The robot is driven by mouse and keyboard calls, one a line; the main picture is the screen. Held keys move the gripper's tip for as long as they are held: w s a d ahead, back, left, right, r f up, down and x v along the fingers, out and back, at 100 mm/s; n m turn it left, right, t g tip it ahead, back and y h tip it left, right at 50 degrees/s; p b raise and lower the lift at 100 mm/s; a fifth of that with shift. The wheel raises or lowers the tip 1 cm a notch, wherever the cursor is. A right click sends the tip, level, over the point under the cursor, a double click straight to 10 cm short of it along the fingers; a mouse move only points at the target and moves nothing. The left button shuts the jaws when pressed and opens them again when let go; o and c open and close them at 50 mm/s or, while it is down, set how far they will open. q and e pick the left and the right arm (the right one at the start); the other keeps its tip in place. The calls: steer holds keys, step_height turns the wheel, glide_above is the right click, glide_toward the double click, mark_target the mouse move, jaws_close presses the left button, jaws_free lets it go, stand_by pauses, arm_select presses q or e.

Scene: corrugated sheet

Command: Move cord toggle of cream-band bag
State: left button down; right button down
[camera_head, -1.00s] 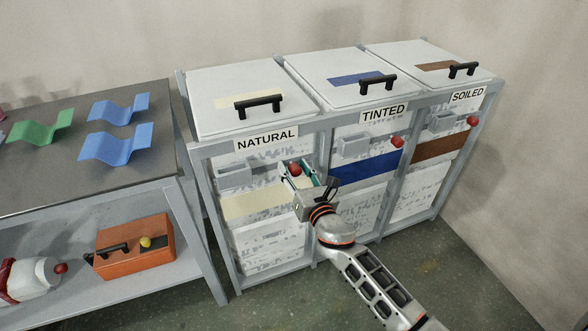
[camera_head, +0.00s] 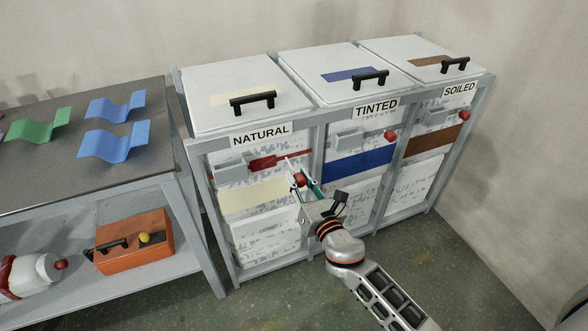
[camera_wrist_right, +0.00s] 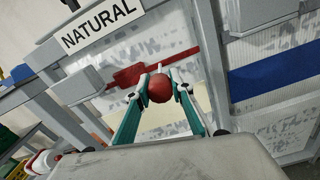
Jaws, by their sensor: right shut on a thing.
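The cream-band bag (camera_head: 252,198) stands under the NATURAL label at the left of the rack. Its red cord toggle (camera_head: 300,180) is between the fingers of my right gripper (camera_head: 306,184), in front of the bag's right side. In the right wrist view the round red toggle (camera_wrist_right: 160,88) sits between the teal fingers. My right gripper is shut on it. A red strip (camera_head: 270,161) shows on the upper front of the bag, beside a grey block (camera_head: 232,167). My left gripper is not in view.
The blue-band bag (camera_head: 358,165) and brown-band bag (camera_head: 430,142) stand to the right, each with a red toggle. A bench (camera_head: 150,173) at left holds wavy sheets, with an orange box (camera_head: 132,241) and white jug (camera_head: 30,275) on its lower shelf. The floor in front is open.

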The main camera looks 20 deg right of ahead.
steer(key=shift+s+f, duration=0.15)
steer(key=shift+s, duration=0.15)
steer(key=c, duration=2)
jaws_free()
steer(key=shift+o, duration=1.4)
steer(key=shift+s, duration=0.1)
steer(key=s, duration=1.2)
steer(key=shift+d, duration=0.2)
